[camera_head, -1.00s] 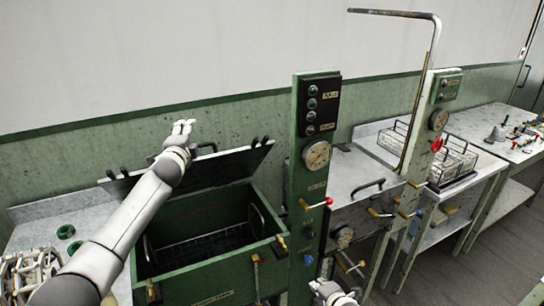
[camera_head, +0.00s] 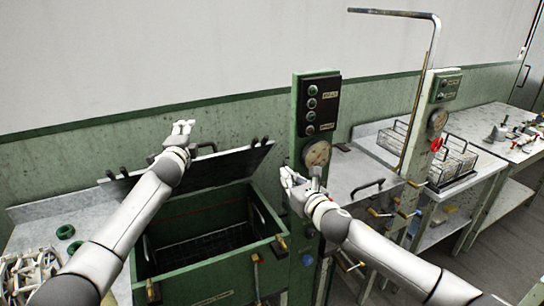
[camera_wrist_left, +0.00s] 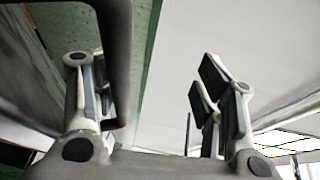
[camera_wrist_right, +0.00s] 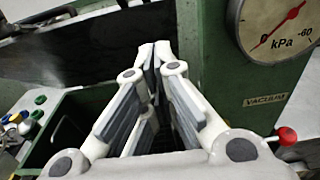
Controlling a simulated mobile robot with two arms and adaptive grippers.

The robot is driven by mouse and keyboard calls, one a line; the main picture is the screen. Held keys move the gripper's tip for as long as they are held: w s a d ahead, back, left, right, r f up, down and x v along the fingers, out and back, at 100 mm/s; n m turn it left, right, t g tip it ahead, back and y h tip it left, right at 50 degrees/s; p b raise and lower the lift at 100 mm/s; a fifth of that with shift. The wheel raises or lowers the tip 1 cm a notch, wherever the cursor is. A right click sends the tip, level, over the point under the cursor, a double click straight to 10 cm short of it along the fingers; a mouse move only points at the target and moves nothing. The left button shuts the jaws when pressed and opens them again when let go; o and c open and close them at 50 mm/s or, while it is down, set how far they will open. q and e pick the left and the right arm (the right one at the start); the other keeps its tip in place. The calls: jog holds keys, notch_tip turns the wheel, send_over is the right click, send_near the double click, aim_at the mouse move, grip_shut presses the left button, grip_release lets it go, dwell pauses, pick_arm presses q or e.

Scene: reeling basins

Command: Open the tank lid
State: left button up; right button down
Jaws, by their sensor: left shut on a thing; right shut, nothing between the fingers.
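The green tank (camera_head: 190,274) stands at the lower left in the head view, its dark inside showing. Its dark lid (camera_head: 225,172) is raised and tilted up at the back edge; it also shows in the right wrist view (camera_wrist_right: 85,55). My left gripper (camera_head: 183,128) is at the lid's upper edge, shut on the dark lid handle (camera_wrist_left: 118,60), which runs along one finger in the left wrist view. My right gripper (camera_head: 286,176) is shut and empty, in front of the post beside the tank. Its fingertips (camera_wrist_right: 158,48) meet in the right wrist view.
A green post (camera_head: 301,110) with buttons and a pressure gauge (camera_wrist_right: 280,25) stands right of the tank. A red-knobbed lever (camera_wrist_right: 286,136) juts out close to my right gripper. A second basin (camera_head: 350,190) and a wire basket (camera_head: 455,160) lie farther right.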

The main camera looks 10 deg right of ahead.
send_near(264, 148)
notch_tip(264, 148, down, 3)
pick_arm(q)
jog(key=shift+w+a+f, duration=0.1)
jog(key=shift+a+f, duration=0.05)
jog(key=shift+a, duration=0.25)
pick_arm(e)
jog(key=shift+w+a+r, duration=0.2)
jog(key=shift+w+r, duration=0.25)
jog(key=shift+w, duration=0.25)
jog(key=shift+w+a+r, duration=0.2)
jog(key=shift+w+r, duration=0.2)
jog(key=shift+w, duration=0.3)
jog(key=shift+w+a+r, duration=0.2)
jog(key=shift+w+r, duration=0.25)
jog(key=shift+w, duration=0.25)
